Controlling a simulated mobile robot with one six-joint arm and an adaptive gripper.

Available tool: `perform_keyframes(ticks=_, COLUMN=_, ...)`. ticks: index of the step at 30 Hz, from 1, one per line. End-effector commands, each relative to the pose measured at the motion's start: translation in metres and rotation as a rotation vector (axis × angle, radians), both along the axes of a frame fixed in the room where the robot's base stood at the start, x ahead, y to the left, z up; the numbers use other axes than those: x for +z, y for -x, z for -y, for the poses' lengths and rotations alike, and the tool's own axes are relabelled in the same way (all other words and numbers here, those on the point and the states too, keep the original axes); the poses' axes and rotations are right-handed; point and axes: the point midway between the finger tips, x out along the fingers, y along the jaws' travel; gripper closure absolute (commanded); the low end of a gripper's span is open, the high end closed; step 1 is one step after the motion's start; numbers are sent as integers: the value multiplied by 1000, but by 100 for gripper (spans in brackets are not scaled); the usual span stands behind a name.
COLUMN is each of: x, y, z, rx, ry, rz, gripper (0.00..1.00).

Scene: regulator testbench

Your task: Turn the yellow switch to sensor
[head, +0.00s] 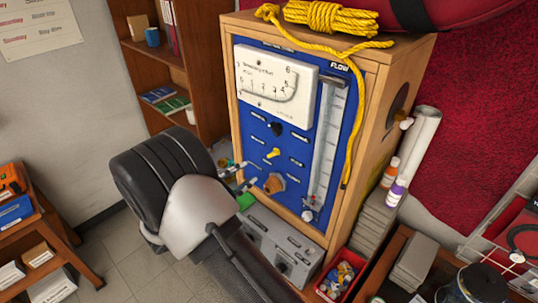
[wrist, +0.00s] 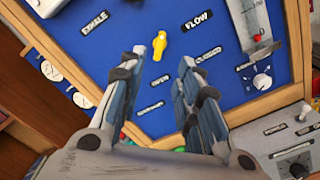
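The yellow switch (head: 273,153) is a small knob on the blue panel (head: 258,117) of the wooden test bench, below the white gauge (head: 275,82). In the wrist view the yellow switch (wrist: 159,45) stands out from the panel, ahead of my gripper and between labels. The "SENSOR" label cannot be read clearly. My gripper (wrist: 170,68) is open and empty, with its two fingers apart and their tips a little short of the switch. In the head view my gripper (head: 247,178) is in front of the panel, below and left of the switch.
A black knob (head: 277,129) is above the switch and an orange-brown knob (head: 274,183) below it. A flow tube (head: 324,140) stands at the panel's right. A yellow rope (head: 356,110) hangs down the right edge. A grey box (head: 270,240) sits beneath the panel.

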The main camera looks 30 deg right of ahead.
Motion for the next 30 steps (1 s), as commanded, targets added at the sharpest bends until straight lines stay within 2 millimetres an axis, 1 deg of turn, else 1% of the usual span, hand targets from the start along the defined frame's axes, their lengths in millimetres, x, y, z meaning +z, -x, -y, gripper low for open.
perform_keyframes(ticks=1, x=1, y=-3, z=13, rx=-5, ry=1, rz=-1, gripper=69)
perform_keyframes(ticks=9, x=1, y=-23, z=68, rx=-5, ry=0, rz=-1, gripper=69)
perform_keyframes(ticks=12, x=1, y=-29, z=85, rx=-4, ry=0, rz=-1, gripper=69)
perform_keyframes(ticks=15, x=1, y=-35, z=98, rx=-3, ry=-1, rz=0, gripper=69)
perform_keyframes(ticks=18, x=1, y=-38, z=106, rx=-2, ry=0, rz=-1, gripper=69)
perform_keyframes(ticks=21, x=0, y=-40, z=111, rx=-1, ry=0, rz=-1, gripper=69)
perform_keyframes(ticks=30, x=0, y=-40, z=112, rx=-1, ry=0, rz=-1, gripper=70)
